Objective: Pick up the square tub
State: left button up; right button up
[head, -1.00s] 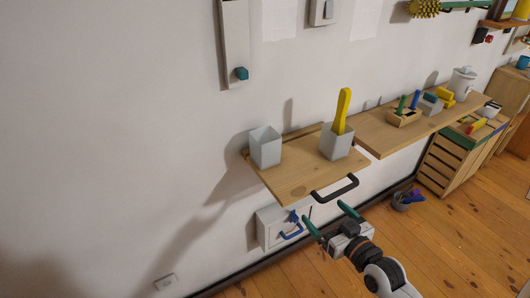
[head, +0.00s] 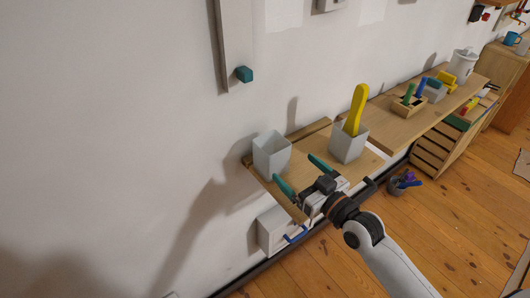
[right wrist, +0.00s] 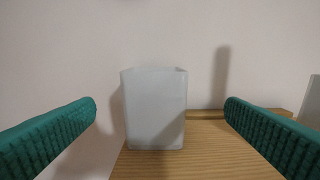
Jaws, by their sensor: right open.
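Two light grey square tubs stand upright on a small wooden wall shelf (head: 318,165). The left tub (head: 271,155) looks empty, and it stands near the shelf's left end. It also shows in the right wrist view (right wrist: 155,108), ahead and between the fingers, a little left of centre. The other tub (head: 348,143) holds a tall yellow object (head: 356,108). My right gripper (head: 299,172) is open and empty, with green fingers over the shelf, pointing at the left tub. The fingers appear apart from the tub. My left gripper is not in view.
A longer wooden shelf (head: 400,125) to the right carries a small wooden holder (head: 408,106), yellow and grey items, and a white canister (head: 462,62). A white box (head: 275,232) is below the small shelf. The wall stands close behind.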

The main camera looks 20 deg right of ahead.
aim_at(283, 157)
jog(key=x, duration=0.4)
jog(key=shift+r, duration=0.15)
jog(key=shift+w+a, duration=0.15)
jog(key=shift+w, duration=0.2)
jog(key=shift+a+p+x, duration=0.15)
jog(key=shift+p+x, duration=0.05)
jog(key=shift+x, duration=1.15)
jog(key=shift+a+p+x, duration=0.15)
jog(key=shift+p+x, duration=0.05)
jog(key=shift+x, duration=1.2)
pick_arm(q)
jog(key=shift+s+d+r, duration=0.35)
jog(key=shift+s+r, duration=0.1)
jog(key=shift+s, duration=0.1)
pick_arm(e)
jog(key=shift+s+d, duration=0.1)
jog(key=shift+s, duration=0.05)
jog(key=shift+c, duration=0.4)
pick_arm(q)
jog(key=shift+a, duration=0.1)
pick_arm(e)
jog(key=c, duration=1.1)
